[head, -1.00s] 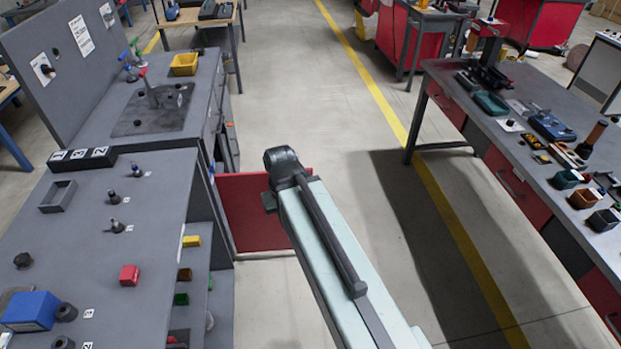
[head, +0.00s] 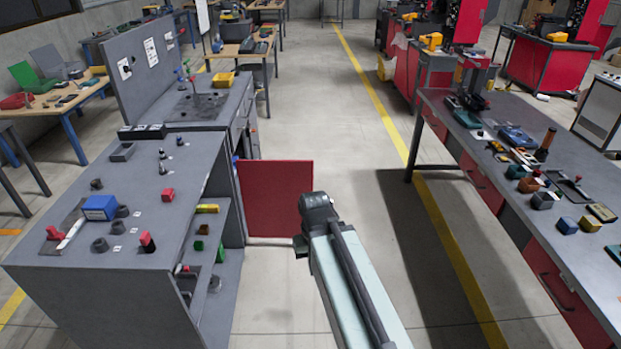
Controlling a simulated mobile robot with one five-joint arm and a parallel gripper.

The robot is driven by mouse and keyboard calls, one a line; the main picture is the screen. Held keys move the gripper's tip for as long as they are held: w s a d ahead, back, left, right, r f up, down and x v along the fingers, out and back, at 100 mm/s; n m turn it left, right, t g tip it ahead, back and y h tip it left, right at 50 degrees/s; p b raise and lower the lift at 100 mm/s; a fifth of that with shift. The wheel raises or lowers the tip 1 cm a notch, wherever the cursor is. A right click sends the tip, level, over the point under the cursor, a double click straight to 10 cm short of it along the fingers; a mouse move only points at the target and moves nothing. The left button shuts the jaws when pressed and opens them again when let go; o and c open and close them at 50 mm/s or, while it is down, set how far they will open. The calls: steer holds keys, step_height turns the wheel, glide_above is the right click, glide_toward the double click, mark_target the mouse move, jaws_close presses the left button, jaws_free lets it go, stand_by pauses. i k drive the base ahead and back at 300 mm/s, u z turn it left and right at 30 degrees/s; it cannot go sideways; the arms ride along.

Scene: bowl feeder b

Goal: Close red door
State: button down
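The red door (head: 275,198) stands open in the head view. It sticks out to the right from the side of the grey workbench cabinet (head: 222,185), into the aisle. My arm reaches up from the bottom of the picture, and its dark end (head: 318,208) shows just right of the door's lower right edge, overlapping that edge slightly in the picture. I cannot tell whether it touches the door. The gripper's fingers cannot be made out.
The grey bench (head: 130,225) at left holds a blue box, red blocks and dark pegs, with open shelves on its side. A long grey table (head: 500,180) with red drawers stands at right. The aisle floor (head: 345,130) between them is clear.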

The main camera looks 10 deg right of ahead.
mark_target(270, 189)
steer(key=u, duration=0.05)
steer(key=k, duration=0.2)
steer(key=z, duration=1.55)
steer(key=i, duration=1.5)
steer(key=u, duration=2.85)
steer(key=i, duration=1.5)
steer(key=z, duration=0.05)
